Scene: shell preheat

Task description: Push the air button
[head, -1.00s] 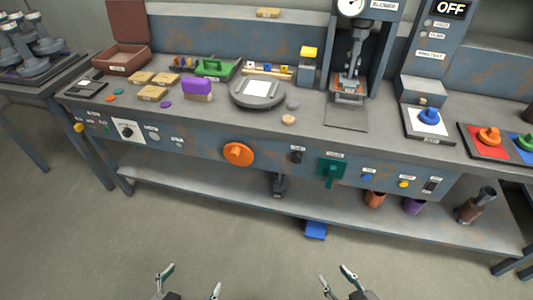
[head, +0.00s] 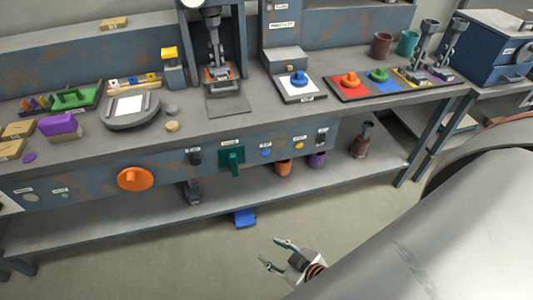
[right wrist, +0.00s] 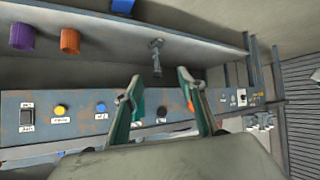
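The bench's front panel carries a small blue button (head: 266,152), a small yellow button (head: 299,145) and a black switch (head: 321,138). Their labels are too small to read, so I cannot tell which is the air button. The right wrist view, upside down, also shows the blue button (right wrist: 101,107), the yellow button (right wrist: 61,110) and the switch (right wrist: 27,116). My right gripper (head: 275,252) is open and empty, low in front of the bench and apart from the panel. Its spread fingers show in the wrist view (right wrist: 160,85). My left gripper is out of view.
A green handle (head: 233,158) and a big orange knob (head: 136,179) stick out of the panel left of the buttons. Orange (head: 284,168) and purple (head: 317,160) cups stand on the lower shelf. A blue pedal (head: 245,218) lies below. The floor in front is clear.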

